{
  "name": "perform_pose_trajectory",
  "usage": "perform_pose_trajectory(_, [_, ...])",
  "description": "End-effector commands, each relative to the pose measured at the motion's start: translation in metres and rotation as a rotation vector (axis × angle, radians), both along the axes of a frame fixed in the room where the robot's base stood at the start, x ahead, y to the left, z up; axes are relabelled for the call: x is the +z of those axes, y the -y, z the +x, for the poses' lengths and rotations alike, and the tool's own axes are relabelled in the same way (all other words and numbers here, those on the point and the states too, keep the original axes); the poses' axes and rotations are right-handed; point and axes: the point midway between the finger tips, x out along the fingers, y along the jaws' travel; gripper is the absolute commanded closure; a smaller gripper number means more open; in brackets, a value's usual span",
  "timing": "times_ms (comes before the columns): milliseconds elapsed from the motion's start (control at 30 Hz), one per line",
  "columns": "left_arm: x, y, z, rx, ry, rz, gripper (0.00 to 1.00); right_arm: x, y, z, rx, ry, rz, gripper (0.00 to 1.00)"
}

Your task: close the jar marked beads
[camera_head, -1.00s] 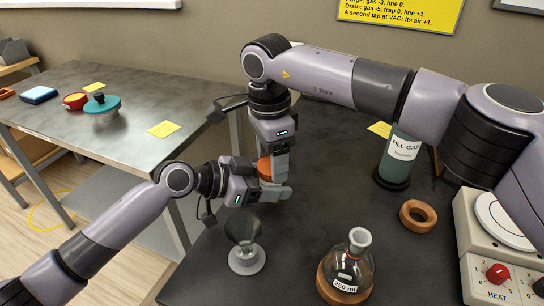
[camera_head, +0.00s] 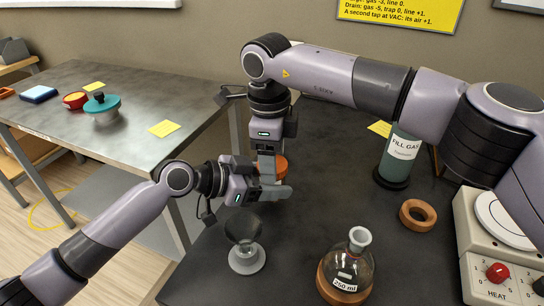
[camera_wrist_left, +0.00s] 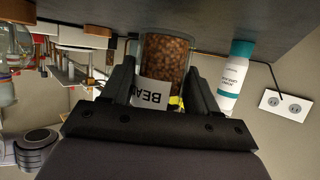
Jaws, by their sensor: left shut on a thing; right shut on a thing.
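The jar marked beads (camera_wrist_left: 168,52) is clear glass filled with brown beads, and part of its label shows in the left wrist view. My left gripper (camera_head: 272,190), also in the left wrist view (camera_wrist_left: 160,88), is shut on the jar's sides. In the head view the jar is mostly hidden behind the grippers. An orange lid (camera_head: 281,167) shows just above the left gripper's fingers. My right gripper (camera_head: 268,172) points straight down from above and is shut on the lid. Whether the lid sits fully on the jar's rim cannot be told.
A cork ring (camera_head: 418,213), a fill gas cylinder (camera_head: 396,155) and a heater (camera_head: 490,245) are to the right. A white bottle (camera_wrist_left: 233,75) stands near the jar.

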Motion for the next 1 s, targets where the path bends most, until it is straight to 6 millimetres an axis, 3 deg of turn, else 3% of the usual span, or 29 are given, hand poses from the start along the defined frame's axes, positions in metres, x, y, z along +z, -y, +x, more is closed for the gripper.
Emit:
perform_pose_trajectory(33, [0.000,0.000,0.000,-0.001,0.000,-0.001,1.00,0.000,0.000,0.000,0.001,0.001,0.001,0.75])
perform_pose_trajectory(67, [0.000,0.001,0.000,-0.001,0.000,-0.001,1.00,0.000,0.000,0.000,0.001,0.001,0.001,0.29])
perform_pose_trajectory(100, [0.000,0.001,0.000,-0.001,0.000,-0.001,1.00,0.000,0.000,0.000,0.001,0.001,0.001,0.16])
perform_pose_trajectory(133, [0.000,0.000,0.000,-0.001,0.000,-0.001,1.00,0.000,0.000,0.000,0.001,0.001,0.001,0.13])
perform_pose_trajectory(433, [0.002,0.000,0.001,0.002,0.002,-0.002,1.00,0.004,-0.001,-0.001,0.005,-0.002,0.000,0.13])
perform_pose_trajectory(767, [0.001,0.000,0.000,0.001,0.001,-0.002,1.00,0.043,-0.002,-0.001,0.002,0.001,0.000,0.13])
perform_pose_trajectory(1000, [0.001,0.000,0.000,0.000,0.000,-0.001,1.00,0.045,-0.002,-0.001,0.003,-0.001,0.000,0.13])
